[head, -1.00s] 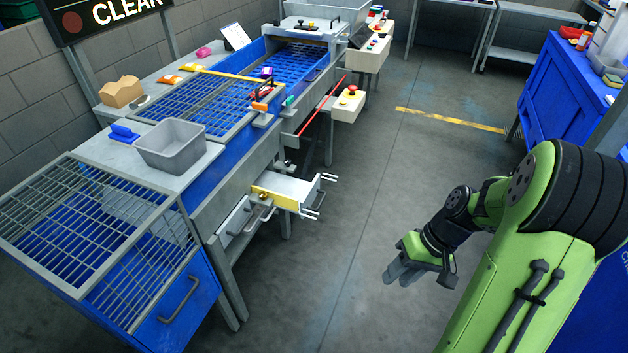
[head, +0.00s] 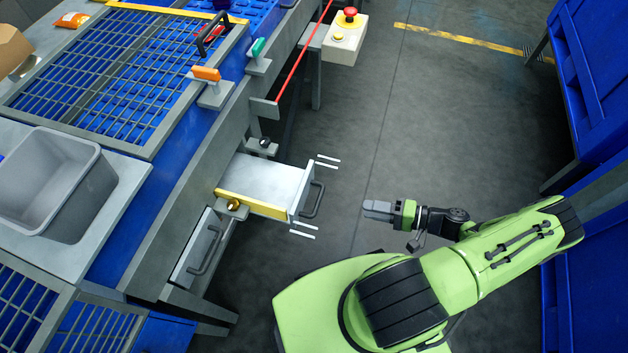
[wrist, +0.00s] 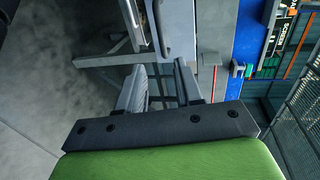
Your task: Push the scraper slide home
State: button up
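The scraper slide (head: 262,184) is a pale grey metal drawer with a yellow side strip. In the head view it sticks out of the side of the blue and grey machine. Its front plate carries a dark bar handle (head: 314,200), and a brass knob (head: 236,206) sits by the yellow strip. My gripper (head: 366,209) is to the right of the handle, apart from it and pointing towards it. In the wrist view my gripper's two grey fingers (wrist: 160,84) stand apart with nothing between them. Grey metal parts show beyond the fingertips there; I cannot tell exactly which.
A lower grey panel with a handle (head: 202,250) is beside the slide. A grey tub (head: 58,190) stands on the machine top. An emergency-stop box (head: 345,38) and a red rod (head: 306,50) are farther back. The floor right of the machine is clear; blue cabinets (head: 600,80) line the right side.

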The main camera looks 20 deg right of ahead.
aim_at(319, 200)
jog(key=b+x, duration=0.2)
jog(key=x, duration=1.3)
jog(key=shift+a, duration=0.4)
grip_shut()
